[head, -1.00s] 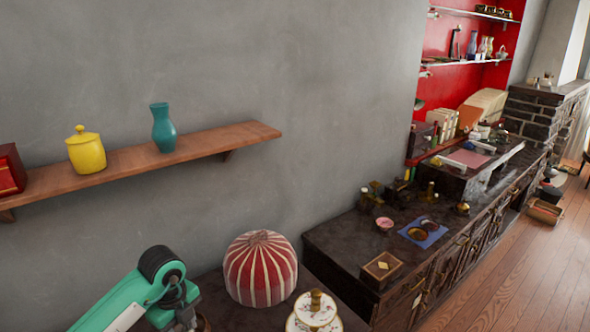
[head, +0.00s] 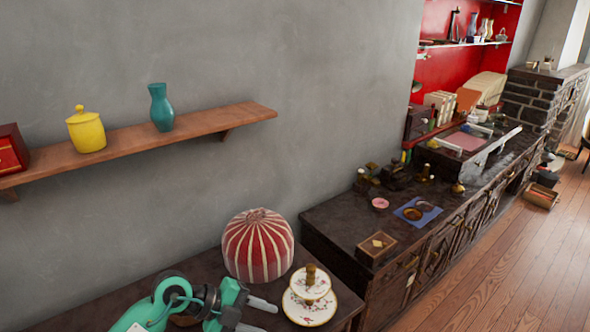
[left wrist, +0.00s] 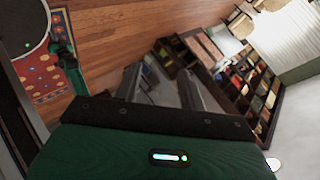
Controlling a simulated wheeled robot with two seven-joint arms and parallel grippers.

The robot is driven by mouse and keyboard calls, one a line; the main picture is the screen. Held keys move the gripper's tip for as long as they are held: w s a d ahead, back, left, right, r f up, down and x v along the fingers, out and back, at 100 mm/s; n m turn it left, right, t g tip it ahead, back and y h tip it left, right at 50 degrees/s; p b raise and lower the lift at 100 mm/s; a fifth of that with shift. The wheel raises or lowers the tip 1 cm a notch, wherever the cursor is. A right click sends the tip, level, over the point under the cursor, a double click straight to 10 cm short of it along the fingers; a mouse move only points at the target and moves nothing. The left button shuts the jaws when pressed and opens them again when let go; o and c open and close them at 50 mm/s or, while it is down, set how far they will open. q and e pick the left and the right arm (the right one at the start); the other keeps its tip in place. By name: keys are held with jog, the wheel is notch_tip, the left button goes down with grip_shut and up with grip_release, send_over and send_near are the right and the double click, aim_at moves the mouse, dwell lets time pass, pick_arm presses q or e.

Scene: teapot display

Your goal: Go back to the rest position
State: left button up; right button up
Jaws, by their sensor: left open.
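My left gripper (head: 257,316) is at the bottom of the head view, its two grey fingers apart and empty. It is over the dark table (head: 102,315), just left of a two-tier white plate stand (head: 310,309) and in front of a red-and-white striped, rounded cover (head: 258,246). I cannot tell whether a finger touches the stand. In the left wrist view the open fingers (left wrist: 158,88) have nothing between them. My right gripper is not in view.
A wooden wall shelf (head: 200,131) holds a yellow lidded jar (head: 86,132), a teal vase (head: 161,108) and a red box (head: 11,150). A dark cabinet (head: 335,215) with small items stands to the right.

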pick_arm(q)
jog(key=s+d+r+n+t+h, duration=0.2)
jog(key=d+r+t+h, duration=0.2)
jog(key=r+h, duration=0.4)
jog(key=w+a+r+n+t+y, duration=0.3)
jog(key=a+r+n+t+y, duration=0.3)
jog(key=n+t, duration=0.55)
jog(key=s+a+f+n+g+y, duration=0.2)
jog(key=s+a+f+n+y, duration=0.2)
jog(key=a+f+n+y, duration=1)
jog(key=s+f+m+g+h, duration=0.1)
jog(key=s+f+g, duration=0.55)
jog(key=s, duration=0.35)
jog(key=s+f+m+g, duration=0.1)
jog(key=s+f+g, duration=0.5)
jog(key=s, duration=0.4)
jog(key=s+f+x, duration=0.1)
jog(key=s+x, duration=0.2)
jog(key=x, duration=1.1)
jog(key=s+x, duration=0.3)
jog(key=x, duration=1.2)
jog(key=s+a+f+g, duration=0.1)
jog(key=s+a+f, duration=0.1)
jog(key=s+f, duration=1.7)
notch_tip(320, 180, down, 2)
jog(key=shift+s+a, duration=0.2)
jog(key=shift+a, duration=0.2)
